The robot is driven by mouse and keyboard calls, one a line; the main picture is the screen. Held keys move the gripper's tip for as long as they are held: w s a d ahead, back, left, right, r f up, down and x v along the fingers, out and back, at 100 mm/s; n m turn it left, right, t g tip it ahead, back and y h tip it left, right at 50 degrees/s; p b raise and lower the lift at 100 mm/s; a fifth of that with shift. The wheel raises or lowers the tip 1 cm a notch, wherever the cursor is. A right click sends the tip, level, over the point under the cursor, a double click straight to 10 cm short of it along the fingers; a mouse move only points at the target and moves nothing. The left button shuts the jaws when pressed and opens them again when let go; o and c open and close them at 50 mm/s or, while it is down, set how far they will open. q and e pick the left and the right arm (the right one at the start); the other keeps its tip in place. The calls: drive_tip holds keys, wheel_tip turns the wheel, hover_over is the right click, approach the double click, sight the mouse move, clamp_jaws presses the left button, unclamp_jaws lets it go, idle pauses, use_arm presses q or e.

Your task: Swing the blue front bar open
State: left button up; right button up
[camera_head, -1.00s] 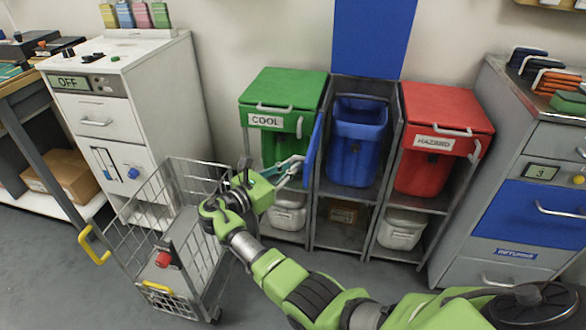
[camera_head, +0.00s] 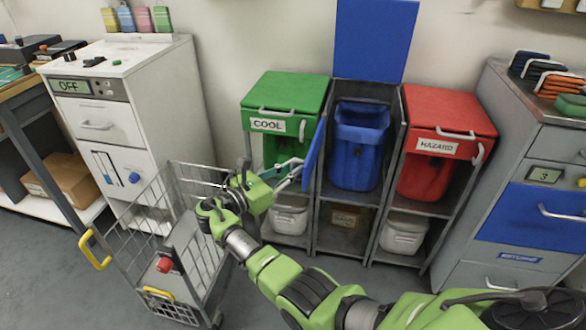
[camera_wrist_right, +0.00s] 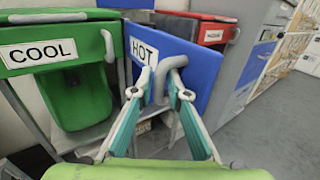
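The blue front bar, a panel marked HOT (camera_wrist_right: 190,65), stands swung out from the middle bin bay, hinged on its left side. In the head view it shows nearly edge-on (camera_head: 314,156), beside the green COOL bin. My right gripper (camera_head: 296,170) is at its grey handle (camera_wrist_right: 160,88). In the wrist view the teal-lined fingers (camera_wrist_right: 165,75) close in on both sides of this handle; finger contact is partly hidden. The blue bin (camera_head: 358,150) is exposed in its bay, and its blue lid (camera_head: 372,40) stands upright behind it. My left gripper is not in view.
The green COOL bin (camera_head: 285,98) is left of the bay and the red HAZARD bin (camera_head: 450,110) right. A wire cart (camera_head: 185,255) with yellow handles stands near my right arm. A grey cabinet (camera_head: 505,150) stands at the right. Floor is clear in front of the bays.

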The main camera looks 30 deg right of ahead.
drive_tip(key=shift+a, duration=0.1)
drive_tip(key=v, duration=0.7)
drive_tip(key=shift+a, duration=0.15)
